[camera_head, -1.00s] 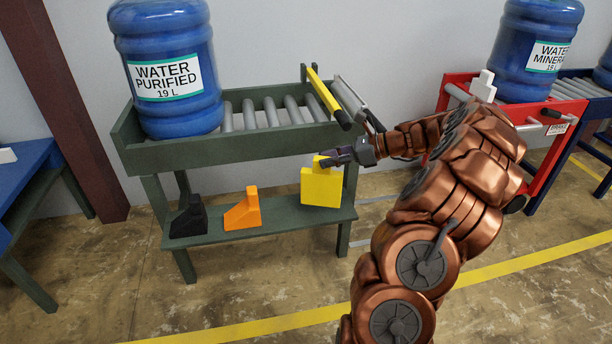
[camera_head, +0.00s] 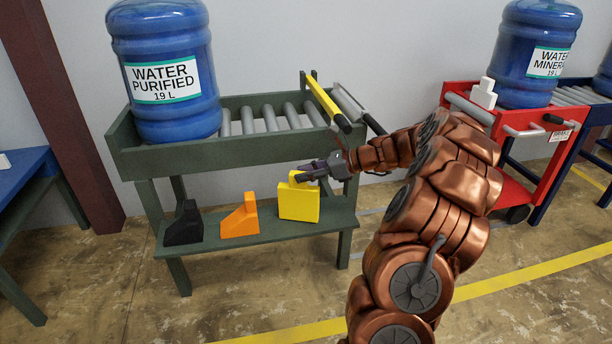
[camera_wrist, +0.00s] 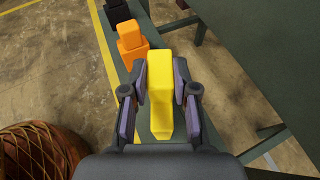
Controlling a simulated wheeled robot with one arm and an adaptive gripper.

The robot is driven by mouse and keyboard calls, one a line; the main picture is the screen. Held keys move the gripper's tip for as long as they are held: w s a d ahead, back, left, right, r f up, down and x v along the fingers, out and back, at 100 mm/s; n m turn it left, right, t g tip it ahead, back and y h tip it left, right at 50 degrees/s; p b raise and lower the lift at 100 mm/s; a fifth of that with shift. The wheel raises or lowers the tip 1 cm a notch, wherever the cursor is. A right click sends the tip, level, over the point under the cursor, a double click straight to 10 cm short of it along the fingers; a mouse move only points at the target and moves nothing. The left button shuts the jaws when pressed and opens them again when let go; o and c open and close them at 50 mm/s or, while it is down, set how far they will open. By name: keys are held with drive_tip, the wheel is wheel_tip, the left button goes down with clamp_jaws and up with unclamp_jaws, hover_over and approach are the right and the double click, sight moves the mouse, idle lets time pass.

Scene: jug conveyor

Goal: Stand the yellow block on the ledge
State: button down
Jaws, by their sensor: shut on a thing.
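The yellow block (camera_head: 299,204) is upright at the right part of the green lower ledge (camera_head: 333,219), beside the orange block. Its bottom appears at or very near the ledge surface; I cannot tell whether it touches. My gripper (camera_head: 304,172) is shut on the narrow upper part of the yellow block, coming from the right. In the wrist view, the yellow block (camera_wrist: 160,80) sits between the two fingers of my gripper (camera_wrist: 160,80), with the ledge below it.
An orange block (camera_head: 240,219) and a black block (camera_head: 184,225) stand on the ledge to the left. Above is the green roller conveyor (camera_head: 160,160) with a blue jug (camera_head: 165,115) and a yellow bar (camera_head: 325,100). A red cart (camera_head: 530,185) stands at the right.

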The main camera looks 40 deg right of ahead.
drive_tip(key=c, duration=0.9)
unclamp_jaws()
drive_tip(key=shift+f, duration=0.1)
drive_tip(key=p+v, duration=0.5)
drive_tip(key=v, duration=0.7)
